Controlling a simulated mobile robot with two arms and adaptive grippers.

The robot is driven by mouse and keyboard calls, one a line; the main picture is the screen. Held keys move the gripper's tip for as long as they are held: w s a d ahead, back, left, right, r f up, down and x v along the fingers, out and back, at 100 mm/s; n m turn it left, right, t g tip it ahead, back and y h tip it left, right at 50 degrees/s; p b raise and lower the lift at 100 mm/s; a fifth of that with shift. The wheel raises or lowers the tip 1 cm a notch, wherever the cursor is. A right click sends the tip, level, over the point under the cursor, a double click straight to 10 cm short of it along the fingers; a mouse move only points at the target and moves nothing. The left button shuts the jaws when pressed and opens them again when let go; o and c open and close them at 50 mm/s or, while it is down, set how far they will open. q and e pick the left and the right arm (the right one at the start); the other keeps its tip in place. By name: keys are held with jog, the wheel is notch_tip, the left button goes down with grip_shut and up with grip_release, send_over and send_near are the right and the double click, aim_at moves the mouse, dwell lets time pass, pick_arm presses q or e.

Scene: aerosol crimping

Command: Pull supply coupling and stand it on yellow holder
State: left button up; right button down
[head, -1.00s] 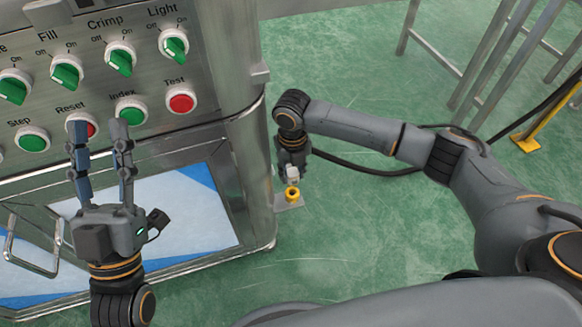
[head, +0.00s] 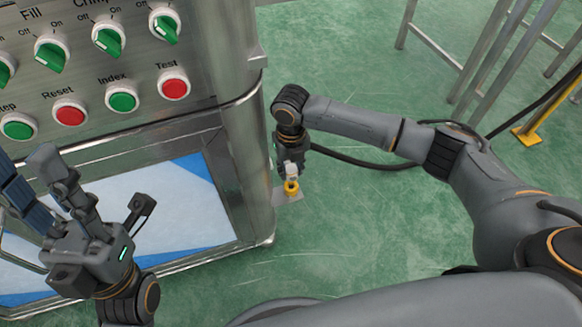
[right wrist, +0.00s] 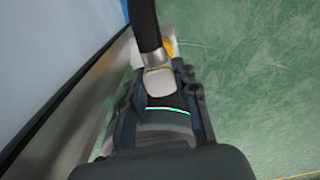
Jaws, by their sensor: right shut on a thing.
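My right gripper (head: 291,166) is shut on the supply coupling, a small pale piece (head: 292,170) that shows below its fingers. The right wrist view shows the coupling's metal collar and pale body (right wrist: 157,78) between the fingers, with a black hose (right wrist: 147,25) attached. A ring-shaped yellow holder (head: 292,188) is directly below the coupling, at a small metal plate by the machine's corner. I cannot tell whether coupling and holder touch. My left gripper (head: 25,168) is open and empty in front of the machine, its fingers partly cut off by the picture edge.
The metal machine (head: 150,75) with switches and buttons stands left, its corner post close beside my right gripper. The black hose (head: 350,160) runs right, behind my right arm. A yellow floor stand (head: 545,118) and metal frame legs stand at the right. Green floor is open between.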

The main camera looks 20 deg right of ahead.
jog(key=shift+f+b, duration=1.35)
jog(key=shift+b, duration=0.25)
jog(key=shift+f, duration=0.55)
jog(key=shift+p, duration=0.4)
jog(key=shift+p, duration=0.4)
jog(key=shift+p, duration=0.5)
